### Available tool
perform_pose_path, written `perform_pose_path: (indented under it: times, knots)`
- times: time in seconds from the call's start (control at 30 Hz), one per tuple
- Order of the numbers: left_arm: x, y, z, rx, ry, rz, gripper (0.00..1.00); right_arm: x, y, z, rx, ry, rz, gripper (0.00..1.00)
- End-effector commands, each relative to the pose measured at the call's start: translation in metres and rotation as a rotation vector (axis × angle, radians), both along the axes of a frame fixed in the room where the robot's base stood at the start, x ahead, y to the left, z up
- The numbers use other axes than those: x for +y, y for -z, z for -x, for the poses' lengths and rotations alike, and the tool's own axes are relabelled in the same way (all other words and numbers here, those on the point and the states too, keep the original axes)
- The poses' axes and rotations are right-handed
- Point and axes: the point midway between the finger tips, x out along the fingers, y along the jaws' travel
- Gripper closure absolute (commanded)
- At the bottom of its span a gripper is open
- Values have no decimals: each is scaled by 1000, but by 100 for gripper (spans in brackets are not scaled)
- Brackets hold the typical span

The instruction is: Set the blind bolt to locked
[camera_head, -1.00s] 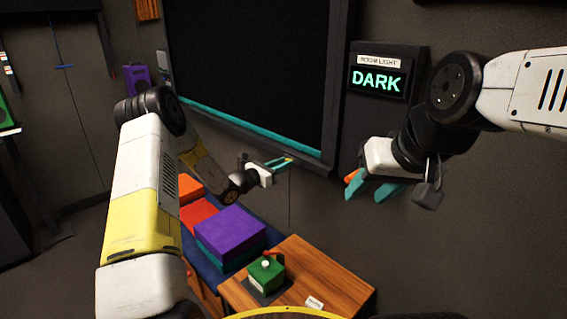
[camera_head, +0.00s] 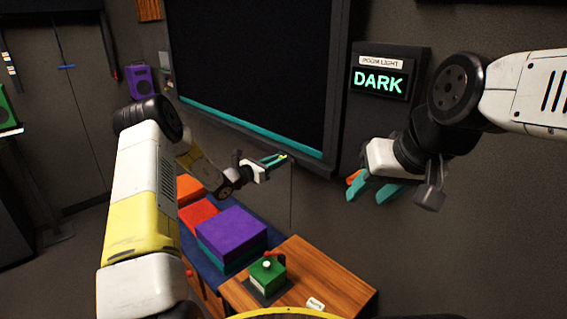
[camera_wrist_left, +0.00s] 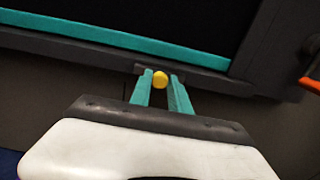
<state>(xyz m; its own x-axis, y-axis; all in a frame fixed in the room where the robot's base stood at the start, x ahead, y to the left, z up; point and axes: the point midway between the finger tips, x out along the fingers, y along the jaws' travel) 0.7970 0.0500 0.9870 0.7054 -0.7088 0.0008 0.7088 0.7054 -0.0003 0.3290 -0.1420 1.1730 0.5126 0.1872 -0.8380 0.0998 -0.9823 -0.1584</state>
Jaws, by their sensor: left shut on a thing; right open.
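The blind (camera_head: 255,70) is a large dark panel with a teal bar (camera_head: 240,124) along its bottom, in a dark frame. A small yellow knob (camera_wrist_left: 160,78), apparently the bolt's, is at the lower frame. My left gripper (camera_head: 281,158) is shut on the knob; in the left wrist view its teal fingers (camera_wrist_left: 161,92) stand on either side of it. The knob is small in the head view, and the rest of the bolt and any lock marking cannot be made out. My right gripper (camera_head: 368,188) is open and empty, right of the frame's lower corner.
A wall panel (camera_head: 420,65) reading DARK is right of the blind. Below are a wooden table (camera_head: 335,282) with a green box (camera_head: 268,272) with a red lever, and a purple block (camera_head: 232,228). The right gripper hangs close by on the right.

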Motion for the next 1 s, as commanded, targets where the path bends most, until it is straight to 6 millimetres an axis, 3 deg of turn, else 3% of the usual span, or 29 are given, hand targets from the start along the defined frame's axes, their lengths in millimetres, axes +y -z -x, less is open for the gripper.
perform_pose_path:
  times: [0.27, 0.3, 0.4, 0.77, 1.0]
  knots:
    - [5, -1, -4, -1, -8, -1, 100, 0, 0, 0, 0, 0, 0, 57]
    - [5, -1, -4, -1, -8, -1, 76, 0, 0, 0, 0, 0, 0, 57]
    - [5, -1, -4, -1, -8, -2, 56, 0, 0, 0, 0, 0, 0, 57]
    - [6, 0, -1, 1, -5, -1, 56, 0, 0, 0, 0, 0, 0, 57]
    - [33, 0, 25, 1, -7, -1, 56, 0, 0, 0, 0, 0, 0, 57]
